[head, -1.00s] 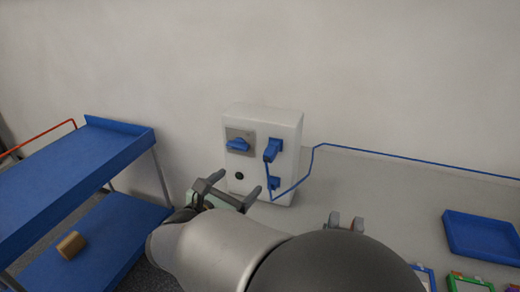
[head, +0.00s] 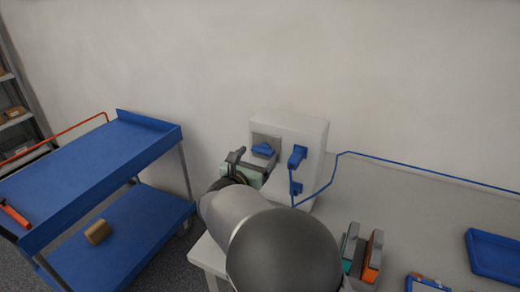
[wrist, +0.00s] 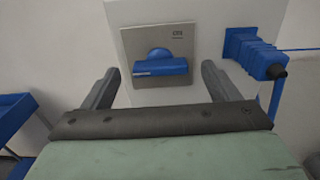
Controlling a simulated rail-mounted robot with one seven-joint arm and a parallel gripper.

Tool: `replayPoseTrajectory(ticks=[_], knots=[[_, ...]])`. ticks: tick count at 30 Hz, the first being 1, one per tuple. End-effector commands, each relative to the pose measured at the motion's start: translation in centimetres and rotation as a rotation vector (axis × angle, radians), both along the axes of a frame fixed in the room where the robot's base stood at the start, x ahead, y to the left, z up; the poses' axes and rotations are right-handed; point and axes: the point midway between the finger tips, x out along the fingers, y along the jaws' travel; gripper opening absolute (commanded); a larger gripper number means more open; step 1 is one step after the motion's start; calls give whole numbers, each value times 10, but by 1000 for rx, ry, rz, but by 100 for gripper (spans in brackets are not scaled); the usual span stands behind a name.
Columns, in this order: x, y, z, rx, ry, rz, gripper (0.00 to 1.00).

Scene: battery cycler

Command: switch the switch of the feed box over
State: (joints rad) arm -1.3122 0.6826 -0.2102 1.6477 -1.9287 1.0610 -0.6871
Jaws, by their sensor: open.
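The feed box (head: 312,130) is a white box standing against the wall at the back of the table. Its switch is a blue rotary handle (head: 264,149) on a grey plate at the box's upper left. In the wrist view the blue handle (wrist: 160,66) lies level across the grey plate (wrist: 180,38). My gripper (head: 251,167) is in front of the switch. In the wrist view my gripper (wrist: 158,88) is open, with one finger on each side of the handle and a little below it. The fingers appear apart from the handle. My gripper hides the box's lower left in the head view.
A blue plug (head: 297,156) sits right of the switch, with a blue cable (head: 420,171) running right along the wall. A blue cart (head: 90,165) stands left. A blue tray (head: 492,262) and a holder with coloured items (head: 371,255) are at right.

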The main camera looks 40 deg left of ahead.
Motion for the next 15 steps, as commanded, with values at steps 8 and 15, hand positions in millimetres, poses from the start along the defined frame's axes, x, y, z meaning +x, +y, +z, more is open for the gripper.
replayPoseTrajectory(ticks=[8,15], knots=[[24,5,0,-1,0,0,82],[25,5,0,0,0,1,82]])
